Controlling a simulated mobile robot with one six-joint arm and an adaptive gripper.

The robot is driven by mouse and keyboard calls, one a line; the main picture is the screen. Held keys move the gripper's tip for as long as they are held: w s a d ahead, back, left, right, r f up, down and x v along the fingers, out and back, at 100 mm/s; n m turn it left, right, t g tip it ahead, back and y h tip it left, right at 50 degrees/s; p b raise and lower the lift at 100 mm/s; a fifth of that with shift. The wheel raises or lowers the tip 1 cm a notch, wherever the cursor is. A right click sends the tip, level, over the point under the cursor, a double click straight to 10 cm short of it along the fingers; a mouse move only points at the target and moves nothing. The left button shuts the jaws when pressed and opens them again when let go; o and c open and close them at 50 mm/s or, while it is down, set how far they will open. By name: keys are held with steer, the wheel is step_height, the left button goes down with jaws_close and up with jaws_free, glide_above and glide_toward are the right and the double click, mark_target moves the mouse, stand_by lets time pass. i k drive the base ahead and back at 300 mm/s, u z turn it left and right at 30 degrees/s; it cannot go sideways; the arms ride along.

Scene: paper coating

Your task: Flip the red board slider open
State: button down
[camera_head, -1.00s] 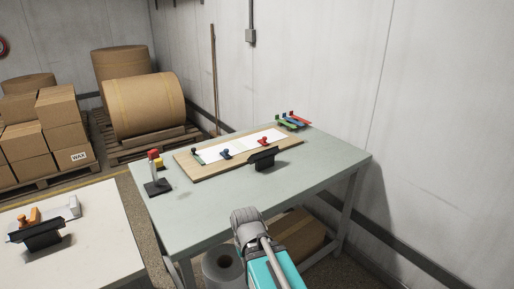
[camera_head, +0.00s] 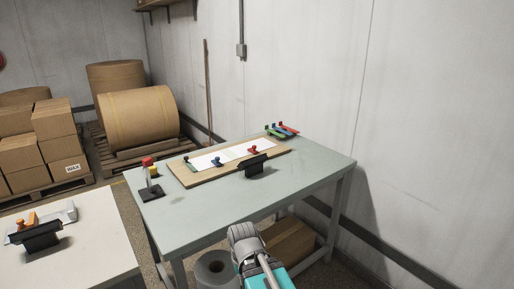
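A wooden board (camera_head: 184,176) with a white sheet (camera_head: 232,154) lies on the grey-green table (camera_head: 205,217). A red slider (camera_head: 253,149) sits near the sheet's right part, with a blue one (camera_head: 217,161) and a dark green one (camera_head: 186,160) to its left. The red slider is too small to tell whether it is open or shut. A black holder (camera_head: 254,165) stands in front of it. My arm shows at the bottom middle, short of the table's front edge. My gripper's fingers are not visible.
A stand with a red top (camera_head: 149,182) is at the table's left end. Coloured bars (camera_head: 282,130) lie at the back right. A white table (camera_head: 82,255) stands at the left. The front of the grey-green table is clear.

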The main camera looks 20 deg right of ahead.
mark_target(253, 150)
steer(key=k, duration=1.05)
steer(key=z, duration=0.45)
steer(key=i, duration=0.75)
steer(key=z, duration=0.35)
steer(key=i, duration=1.05)
steer(key=u, duration=0.65)
